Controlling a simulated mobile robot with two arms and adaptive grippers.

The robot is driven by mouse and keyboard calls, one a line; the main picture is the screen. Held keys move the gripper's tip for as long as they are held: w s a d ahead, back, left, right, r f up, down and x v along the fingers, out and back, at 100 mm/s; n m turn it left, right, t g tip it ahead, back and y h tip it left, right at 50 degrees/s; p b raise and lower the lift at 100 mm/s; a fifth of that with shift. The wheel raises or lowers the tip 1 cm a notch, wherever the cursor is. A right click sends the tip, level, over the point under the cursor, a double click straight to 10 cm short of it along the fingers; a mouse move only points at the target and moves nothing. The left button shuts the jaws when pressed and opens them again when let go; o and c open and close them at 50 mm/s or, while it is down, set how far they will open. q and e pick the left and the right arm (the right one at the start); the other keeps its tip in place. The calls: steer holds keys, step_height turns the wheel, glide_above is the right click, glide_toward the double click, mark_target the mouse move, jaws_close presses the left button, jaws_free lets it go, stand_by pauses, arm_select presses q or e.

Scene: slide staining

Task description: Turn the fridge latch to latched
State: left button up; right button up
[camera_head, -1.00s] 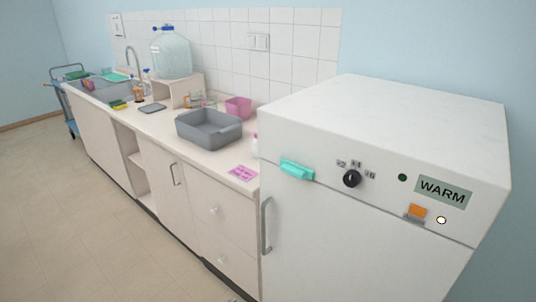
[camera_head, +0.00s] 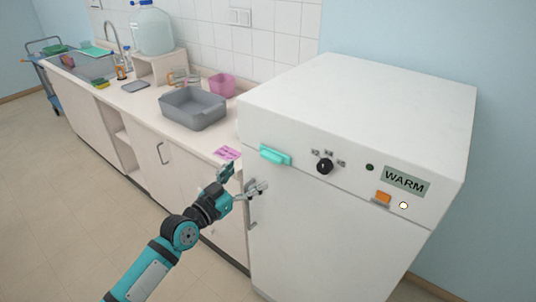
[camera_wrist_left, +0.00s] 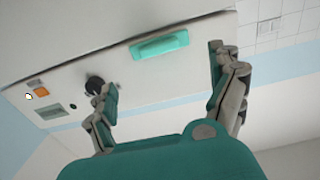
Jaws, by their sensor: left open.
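The teal latch (camera_head: 275,155) sits at the upper left of the white fridge's front (camera_head: 330,235). It looks like a bar lying roughly along the door's top seam. My left gripper (camera_head: 246,179) is open and empty, below and left of the latch in the head view, near the door handle. In the left wrist view the latch (camera_wrist_left: 160,45) shows ahead, between the open fingers (camera_wrist_left: 160,72) and apart from them. My right gripper is not in view.
A black knob (camera_head: 325,166), an orange switch (camera_head: 383,198), a lit round lamp (camera_head: 403,205) and a WARM display (camera_head: 404,182) are right of the latch. A vertical door handle (camera_head: 252,212) is below it. The counter at left holds a grey tub (camera_head: 193,108) and a pink note (camera_head: 227,153).

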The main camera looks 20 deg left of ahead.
mark_target(269, 158)
arm_select(q)
steer(key=p+x, duration=0.1)
steer(key=x, duration=0.9)
steer(key=shift+w+d+f, duration=0.1)
steer(key=shift+w, duration=0.1)
steer(key=c, duration=1.2)
